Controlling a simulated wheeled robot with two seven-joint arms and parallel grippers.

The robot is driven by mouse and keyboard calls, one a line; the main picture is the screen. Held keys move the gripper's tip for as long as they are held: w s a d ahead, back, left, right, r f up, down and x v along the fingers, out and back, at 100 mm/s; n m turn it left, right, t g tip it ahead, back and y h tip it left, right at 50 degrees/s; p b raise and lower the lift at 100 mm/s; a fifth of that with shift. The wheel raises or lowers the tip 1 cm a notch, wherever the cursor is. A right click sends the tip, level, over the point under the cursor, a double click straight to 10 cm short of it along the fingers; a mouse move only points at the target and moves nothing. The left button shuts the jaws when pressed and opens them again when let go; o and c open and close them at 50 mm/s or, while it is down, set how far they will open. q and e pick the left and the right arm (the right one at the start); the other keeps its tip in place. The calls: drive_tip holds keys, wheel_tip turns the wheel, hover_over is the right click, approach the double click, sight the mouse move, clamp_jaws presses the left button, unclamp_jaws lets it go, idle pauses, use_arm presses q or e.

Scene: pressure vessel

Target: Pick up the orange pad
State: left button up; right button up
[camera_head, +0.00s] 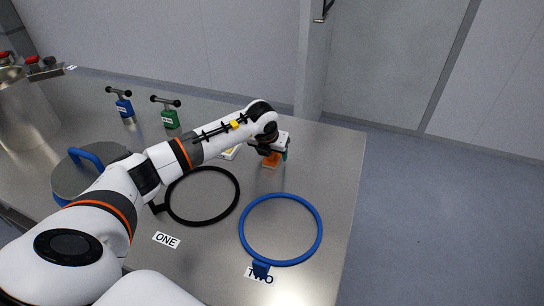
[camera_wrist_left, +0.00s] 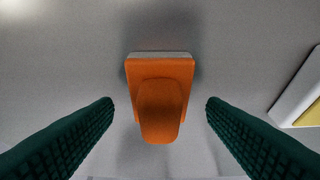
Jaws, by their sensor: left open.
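The orange pad (camera_head: 270,161) lies on the steel table, near its far right part in the head view. In the left wrist view the orange pad (camera_wrist_left: 160,75) has a raised rounded grip and a pale strip along its far edge. My left gripper (camera_head: 276,152) is over the pad, pointing down. In the left wrist view my left gripper's green ribbed fingers (camera_wrist_left: 160,112) are open, one on each side of the pad's grip, with gaps on both sides. The gripper partly hides the pad in the head view. My right gripper is not in view.
A black ring (camera_head: 237,199) and a blue ring (camera_head: 319,226) lie nearer on the table (camera_head: 205,255). A white and yellow item (camera_wrist_left: 303,95) lies right of the pad in the wrist view. Blue (camera_head: 123,107) and green (camera_head: 169,117) T-handled tools stand farther left, by a metal vessel (camera_head: 28,115).

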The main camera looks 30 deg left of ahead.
use_arm(q)
drive_tip(key=shift+w+f, duration=0.15)
drive_tip(key=shift+f, duration=0.2)
drive_tip(key=shift+c, duration=0.6)
drive_tip(key=c, duration=0.9)
drive_tip(key=shift+r, duration=0.1)
drive_tip(key=shift+c, duration=0.2)
wheel_tip(320, 180, up, 10)
drive_tip(key=shift+b, duration=0.6)
drive_tip(key=o, duration=0.3)
drive_tip(key=shift+c, duration=1.1)
